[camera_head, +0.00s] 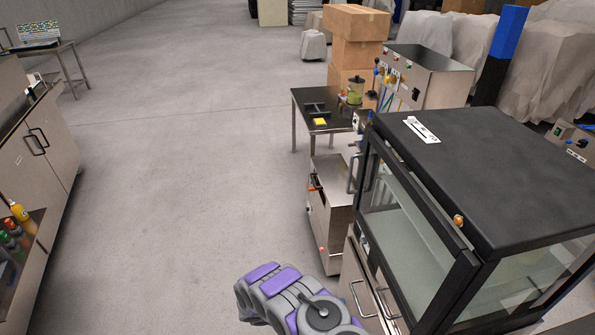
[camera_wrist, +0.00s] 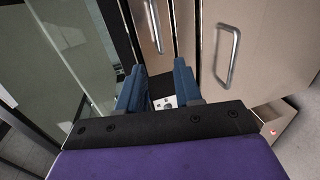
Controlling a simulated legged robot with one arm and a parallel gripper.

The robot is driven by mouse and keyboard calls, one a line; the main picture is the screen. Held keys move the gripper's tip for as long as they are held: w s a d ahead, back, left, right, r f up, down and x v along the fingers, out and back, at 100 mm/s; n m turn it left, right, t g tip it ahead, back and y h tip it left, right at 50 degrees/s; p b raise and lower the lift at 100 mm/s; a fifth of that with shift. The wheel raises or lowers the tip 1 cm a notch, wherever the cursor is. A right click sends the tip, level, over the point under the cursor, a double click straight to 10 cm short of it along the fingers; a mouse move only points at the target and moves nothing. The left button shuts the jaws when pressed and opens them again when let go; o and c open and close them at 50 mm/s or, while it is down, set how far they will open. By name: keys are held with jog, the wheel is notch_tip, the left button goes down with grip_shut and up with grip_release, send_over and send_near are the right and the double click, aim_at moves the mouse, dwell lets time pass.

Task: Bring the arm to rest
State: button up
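My gripper (camera_wrist: 160,82) shows in the wrist view with its two blue fingers apart and nothing between them. Past the fingers are steel cabinet doors with bar handles (camera_wrist: 228,55), and a glass panel is at the left. In the head view my grey and purple arm (camera_head: 290,300) shows at the bottom centre, bent beside the black-topped glass machine. The fingers cannot be made out in the head view.
The glass machine (camera_head: 485,170) with a black top stands close at the right. Behind it are a small steel unit (camera_head: 335,205), a dark-topped table (camera_head: 325,108) and cardboard boxes (camera_head: 355,30). A steel cabinet (camera_head: 45,140) stands at the left. The floor between is clear.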

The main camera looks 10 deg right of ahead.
jog(key=s+d+r+m+g+y, duration=0.1)
jog(key=s+d+r+g, duration=0.15)
jog(key=r, duration=0.85)
jog(key=s+d+r+m+g+y, duration=0.1)
jog(key=d+r+m+g+y, duration=0.15)
jog(key=r, duration=0.85)
jog(key=s+r+g+y, duration=0.1)
jog(key=s+r+y, duration=0.3)
jog(key=s+r, duration=0.7)
jog(key=s+a+r+n+t+y, duration=0.1)
jog(key=s+a+r+y, duration=0.3)
jog(key=s, duration=0.5)
jog(key=s+a+r+n+t+y, duration=0.2)
jog(key=s+a+r+y, duration=0.2)
jog(key=s+a, duration=0.3)
jog(key=s+r, duration=0.1)
jog(key=s, duration=0.1)
jog(key=shift+s+a+t, duration=0.3)
jog(key=shift+s+a, duration=0.1)
